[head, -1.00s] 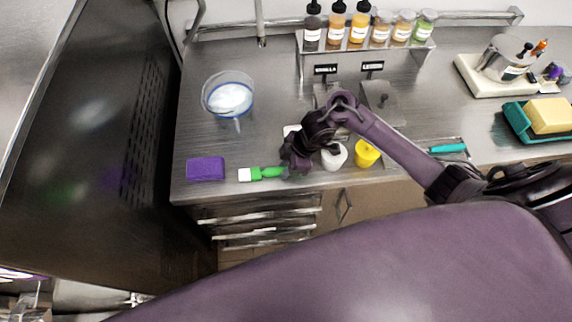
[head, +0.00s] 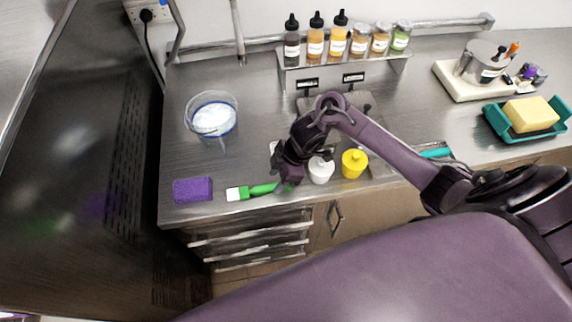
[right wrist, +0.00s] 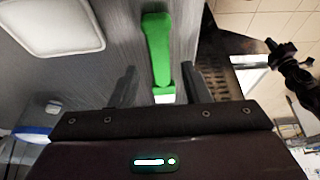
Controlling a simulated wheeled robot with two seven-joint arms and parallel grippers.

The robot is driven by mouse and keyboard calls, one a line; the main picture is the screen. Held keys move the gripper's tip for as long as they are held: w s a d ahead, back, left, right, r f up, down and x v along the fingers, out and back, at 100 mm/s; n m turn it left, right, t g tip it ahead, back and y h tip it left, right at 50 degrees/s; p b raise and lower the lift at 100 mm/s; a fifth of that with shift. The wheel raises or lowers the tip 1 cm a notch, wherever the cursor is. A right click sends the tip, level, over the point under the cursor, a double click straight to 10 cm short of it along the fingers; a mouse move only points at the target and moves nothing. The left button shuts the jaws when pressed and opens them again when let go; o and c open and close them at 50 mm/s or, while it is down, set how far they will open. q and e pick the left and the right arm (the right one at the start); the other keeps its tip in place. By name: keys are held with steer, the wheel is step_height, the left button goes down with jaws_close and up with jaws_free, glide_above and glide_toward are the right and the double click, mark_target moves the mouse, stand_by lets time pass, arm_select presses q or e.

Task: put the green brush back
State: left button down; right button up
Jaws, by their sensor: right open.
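The green brush (head: 262,189) lies on the steel counter near its front edge, its white head (head: 238,193) pointing left and its handle reaching under my right gripper (head: 287,182). In the right wrist view, the green brush (right wrist: 158,45) runs between the two dark fingers of my right gripper (right wrist: 158,85). The fingers are spread, with a gap visible on both sides of the brush. My gripper's body hides the far part of its white end. I cannot make out my left gripper.
A purple sponge (head: 193,190) lies left of the brush. A white cup (head: 321,170) and a yellow cup (head: 354,163) stand close to my gripper's right. A clear tub (head: 211,112) stands behind. Bottles line the back shelf (head: 350,66). Counter between tub and sponge is clear.

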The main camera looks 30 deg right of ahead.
steer(key=v, duration=0.9)
